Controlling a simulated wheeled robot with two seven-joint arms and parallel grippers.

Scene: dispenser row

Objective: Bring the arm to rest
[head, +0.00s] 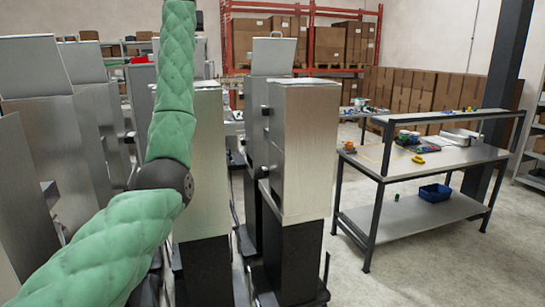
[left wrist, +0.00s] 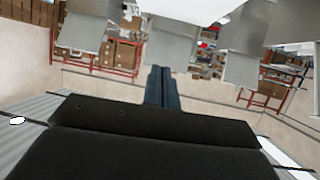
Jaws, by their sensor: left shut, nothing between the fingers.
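My left arm (head: 160,180), in a green padded cover with a dark joint, rises from the lower left of the head view and leaves through the top edge. Its gripper is outside the head view. In the left wrist view my left gripper (left wrist: 163,88) shows its two dark fingers side by side, shut with nothing between them. No object touches the fingers there. My right arm and gripper are in neither view.
Tall metal dispensers (head: 305,150) stand in rows close around the arm. A workbench (head: 440,160) with small parts and a blue bin (head: 434,193) stands at the right. Red racking (head: 330,50) and stacked cartons (head: 410,88) line the back. Floor before the bench is clear.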

